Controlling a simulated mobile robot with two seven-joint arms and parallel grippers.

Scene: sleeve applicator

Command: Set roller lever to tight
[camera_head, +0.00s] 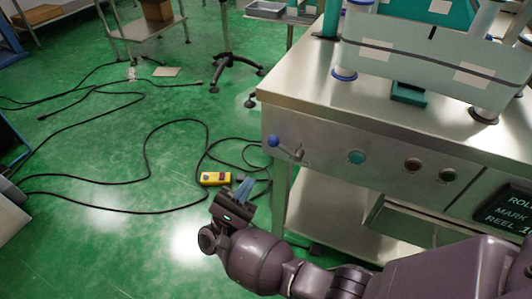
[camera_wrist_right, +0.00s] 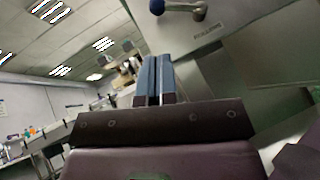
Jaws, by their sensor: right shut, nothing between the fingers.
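The roller lever (camera_head: 286,147) is on the front panel of the steel machine, near its left corner. It has a blue ball knob at its upper left end and a grey arm running down to the right to its pivot. In the right wrist view the lever (camera_wrist_right: 182,7) is at the top, above my fingers, with its blue knob to the left. My right gripper (camera_head: 243,188) is shut and empty, below and left of the lever, apart from it. Its blue fingers (camera_wrist_right: 154,78) are together in the wrist view. My left gripper is not in view.
The machine's panel holds a teal button (camera_head: 357,157) and other buttons to the right, with a dark display (camera_head: 510,208) beyond. A steel lower shelf (camera_head: 340,215) lies beneath. A yellow control box (camera_head: 215,178) and black cables lie on the green floor.

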